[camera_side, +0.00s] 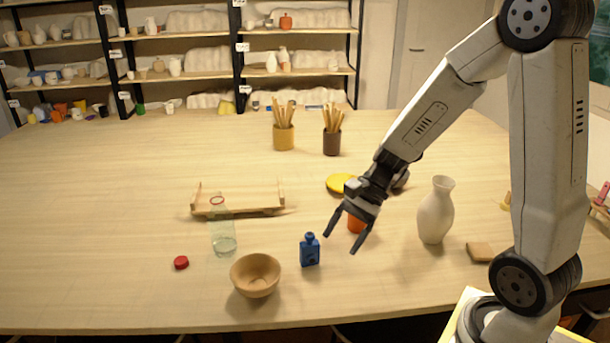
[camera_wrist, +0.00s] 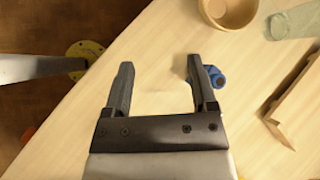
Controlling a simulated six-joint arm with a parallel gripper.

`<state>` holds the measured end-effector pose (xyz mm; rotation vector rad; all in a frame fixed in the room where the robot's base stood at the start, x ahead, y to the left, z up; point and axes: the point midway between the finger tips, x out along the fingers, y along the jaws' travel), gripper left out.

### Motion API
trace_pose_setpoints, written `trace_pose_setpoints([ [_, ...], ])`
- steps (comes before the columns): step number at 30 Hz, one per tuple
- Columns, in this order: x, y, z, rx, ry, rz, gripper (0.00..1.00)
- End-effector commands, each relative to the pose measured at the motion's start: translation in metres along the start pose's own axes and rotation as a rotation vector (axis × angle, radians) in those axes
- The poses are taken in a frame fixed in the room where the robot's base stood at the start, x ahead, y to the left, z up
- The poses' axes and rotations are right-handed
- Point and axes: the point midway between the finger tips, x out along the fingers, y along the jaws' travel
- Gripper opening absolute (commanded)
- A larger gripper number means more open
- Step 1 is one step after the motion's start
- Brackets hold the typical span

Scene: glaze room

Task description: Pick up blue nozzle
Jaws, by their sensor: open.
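The blue nozzle is most likely the small blue bottle-shaped piece (camera_side: 310,250), which stands upright on the table, right of a wooden bowl (camera_side: 256,275). In the wrist view a blue piece (camera_wrist: 216,77) shows beside the right finger, partly hidden by it. My gripper (camera_side: 340,243) is open and empty, above the table and to the right of the blue piece in the side view. In the wrist view the jaws (camera_wrist: 160,72) have bare tabletop between them. I cannot tell whether the right finger touches the blue piece.
A wooden rack (camera_side: 240,202) and yellow disc (camera_side: 340,183) lie farther back.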

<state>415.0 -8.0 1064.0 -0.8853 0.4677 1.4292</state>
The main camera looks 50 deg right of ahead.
Motion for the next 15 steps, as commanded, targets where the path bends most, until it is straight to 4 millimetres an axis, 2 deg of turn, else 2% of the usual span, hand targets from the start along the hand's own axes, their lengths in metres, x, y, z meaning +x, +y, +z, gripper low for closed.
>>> trace_pose_setpoints([
  [6, -0.017, -0.030, -0.019, 0.345, -0.195, -0.213, 0.74],
  [14, -0.045, -0.058, -0.047, 0.617, -0.387, -0.430, 0.74],
  [15, -0.040, -0.057, -0.051, 0.626, -0.395, -0.431, 0.74],
])
